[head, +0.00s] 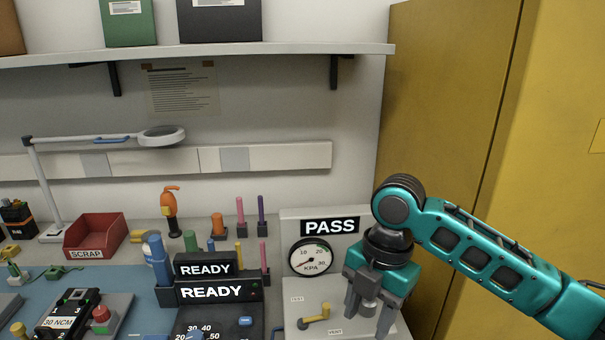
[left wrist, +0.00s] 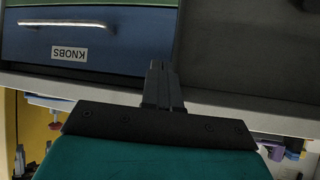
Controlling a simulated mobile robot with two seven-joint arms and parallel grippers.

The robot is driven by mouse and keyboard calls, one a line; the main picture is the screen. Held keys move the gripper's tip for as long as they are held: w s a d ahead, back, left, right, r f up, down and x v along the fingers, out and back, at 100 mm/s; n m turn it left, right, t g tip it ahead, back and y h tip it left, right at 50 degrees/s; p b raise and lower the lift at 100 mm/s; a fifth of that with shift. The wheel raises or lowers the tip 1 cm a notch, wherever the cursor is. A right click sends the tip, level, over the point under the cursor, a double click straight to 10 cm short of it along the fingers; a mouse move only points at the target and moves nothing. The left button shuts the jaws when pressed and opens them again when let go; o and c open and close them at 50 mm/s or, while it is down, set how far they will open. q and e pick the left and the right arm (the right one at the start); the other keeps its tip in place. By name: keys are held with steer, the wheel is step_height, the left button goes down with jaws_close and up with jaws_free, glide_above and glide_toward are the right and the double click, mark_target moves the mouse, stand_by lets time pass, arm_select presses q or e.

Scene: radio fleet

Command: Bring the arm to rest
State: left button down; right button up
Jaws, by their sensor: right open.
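My right arm comes in from the right in the head view. Its gripper (head: 367,308) points down in front of the white test panel (head: 296,225), with its fingers apart. A grey knob-like part shows between the fingers; I cannot tell whether they touch it. My left gripper (left wrist: 163,88) shows only in the left wrist view. Its two dark fingers lie together with nothing visible between them, in front of a blue drawer front labelled KNOBS (left wrist: 125,40).
The panel has a PASS sign (head: 330,226), a KPA gauge (head: 311,258) and a yellow lever (head: 314,317). READY boxes (head: 210,291) stand left of it. A red SCRAP bin (head: 96,236) and a lamp (head: 160,136) are further left. A yellow cabinet (head: 450,120) stands right, behind my right arm.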

steer(key=s+a+f+m+t+y, duration=0.3)
steer(key=s+a+f+m, duration=0.2)
steer(key=s+f+m, duration=0.5)
steer(key=s+d+f+m+t+h, duration=0.1)
steer(key=s+d+f+m+h, duration=0.25)
steer(key=s+d+m, duration=0.8)
steer(key=w+a+f+m+t+y, duration=0.1)
steer(key=w+f+m+t, duration=0.1)
steer(key=w+f+t, duration=0.5)
steer(key=shift+w+a+f+t, duration=0.2)
steer(key=shift+w+f+t, duration=0.1)
steer(key=shift+w+f, duration=0.75)
steer(key=shift+w+r+m, duration=0.2)
steer(key=shift+r+m, duration=0.05)
